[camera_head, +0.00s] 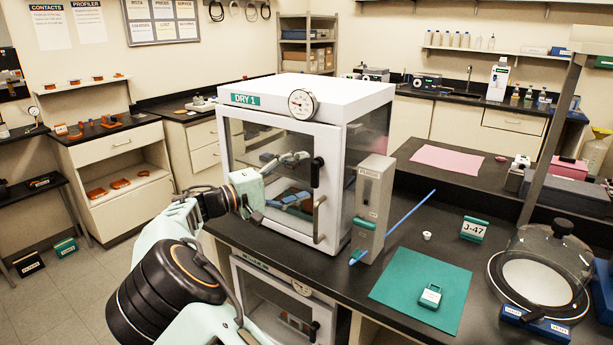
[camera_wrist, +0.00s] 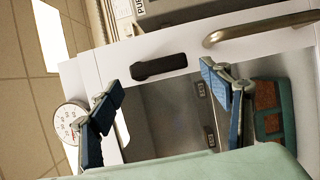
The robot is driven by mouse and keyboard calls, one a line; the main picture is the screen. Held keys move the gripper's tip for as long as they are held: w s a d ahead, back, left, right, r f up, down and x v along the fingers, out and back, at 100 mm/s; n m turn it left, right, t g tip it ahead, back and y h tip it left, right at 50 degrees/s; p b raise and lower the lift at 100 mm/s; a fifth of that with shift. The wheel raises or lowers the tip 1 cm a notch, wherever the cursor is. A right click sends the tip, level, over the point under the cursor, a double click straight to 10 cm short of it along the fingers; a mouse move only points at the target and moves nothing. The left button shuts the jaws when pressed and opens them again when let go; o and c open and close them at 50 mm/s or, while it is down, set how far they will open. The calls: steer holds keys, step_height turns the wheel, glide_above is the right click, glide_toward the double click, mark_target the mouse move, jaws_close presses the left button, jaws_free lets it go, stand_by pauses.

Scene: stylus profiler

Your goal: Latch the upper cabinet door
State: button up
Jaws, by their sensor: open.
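The upper cabinet (camera_head: 345,100) is a white box labelled DRY 1 on the black bench. Its glass-fronted door (camera_head: 262,135) looks flush with the frame; a small gap cannot be ruled out. A black latch lever (camera_head: 317,172) is at the door's right edge, lying lengthwise along it, above a metal bar handle (camera_head: 318,220). The wrist view shows the lever (camera_wrist: 158,67) and bar handle (camera_wrist: 262,25) beyond the fingers. My gripper (camera_head: 298,180) is open and empty in front of the glass, left of the lever. Its blue-padded fingers (camera_wrist: 165,100) are spread apart, with no visible contact with the lever.
A dial gauge (camera_head: 302,102) is on the cabinet's top front. A green mat (camera_head: 405,285) and glass dome (camera_head: 550,255) lie farther right. A lower cabinet (camera_head: 270,290) is below.

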steer(key=v, duration=1)
